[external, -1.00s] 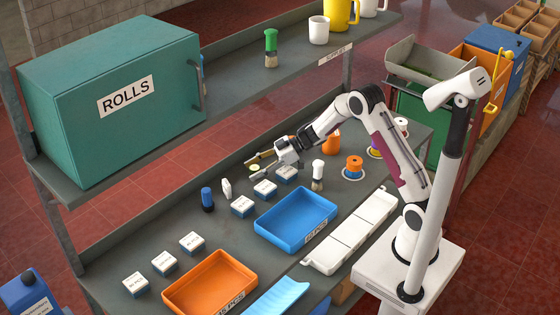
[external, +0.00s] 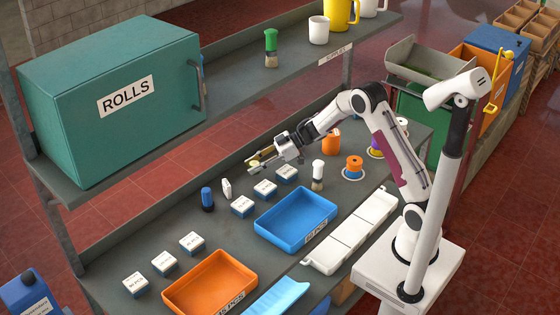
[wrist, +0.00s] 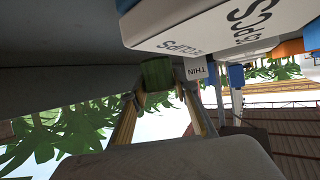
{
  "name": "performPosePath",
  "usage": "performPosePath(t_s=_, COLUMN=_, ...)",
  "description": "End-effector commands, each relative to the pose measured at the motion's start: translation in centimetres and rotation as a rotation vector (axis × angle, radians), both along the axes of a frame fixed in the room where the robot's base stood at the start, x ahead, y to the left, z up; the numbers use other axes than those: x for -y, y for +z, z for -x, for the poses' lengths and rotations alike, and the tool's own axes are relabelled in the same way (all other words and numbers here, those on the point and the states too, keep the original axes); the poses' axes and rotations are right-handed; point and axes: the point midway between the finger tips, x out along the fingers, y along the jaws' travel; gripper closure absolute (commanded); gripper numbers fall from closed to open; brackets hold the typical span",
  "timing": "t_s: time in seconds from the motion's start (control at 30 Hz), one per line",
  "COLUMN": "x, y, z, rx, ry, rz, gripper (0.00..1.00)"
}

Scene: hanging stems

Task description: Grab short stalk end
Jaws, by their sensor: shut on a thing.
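My gripper (external: 257,161) hangs over the back of the workbench, with its fingers pointing left in the external view. In the wrist view my gripper (wrist: 158,92) has its two yellowish fingers converging on a short green cylindrical piece (wrist: 157,72), which looks like the stalk end. The fingers are shut on it, one on each side. In the external view the piece is too small and covered by the fingers to make out clearly.
A dark blue bottle (external: 207,198) and a shaving brush (external: 318,175) are nearby. A blue tray (external: 296,220) lies in front. The upper shelf (external: 245,75) overhangs the back.

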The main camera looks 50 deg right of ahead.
Motion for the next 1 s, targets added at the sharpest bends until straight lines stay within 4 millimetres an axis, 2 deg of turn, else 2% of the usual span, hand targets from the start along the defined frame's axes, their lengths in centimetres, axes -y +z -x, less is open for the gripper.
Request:
performPosePath(t_s=0.3, x=0.0, y=4.6, z=-0.1, rx=0.004, ry=0.0, rz=0.0, gripper=0.92)
performPosePath(t_s=0.5, x=0.0, y=6.9, z=0.0, rx=0.004, ry=0.0, rz=0.0, gripper=0.92)
performPosePath(t_s=0.7, x=0.0, y=7.9, z=0.0, rx=0.001, ry=0.0, rz=-0.001, gripper=0.92)
performPosePath(t_s=1.0, x=0.0, y=8.0, z=0.0, rx=0.0, ry=0.0, rz=-0.001, gripper=0.92)
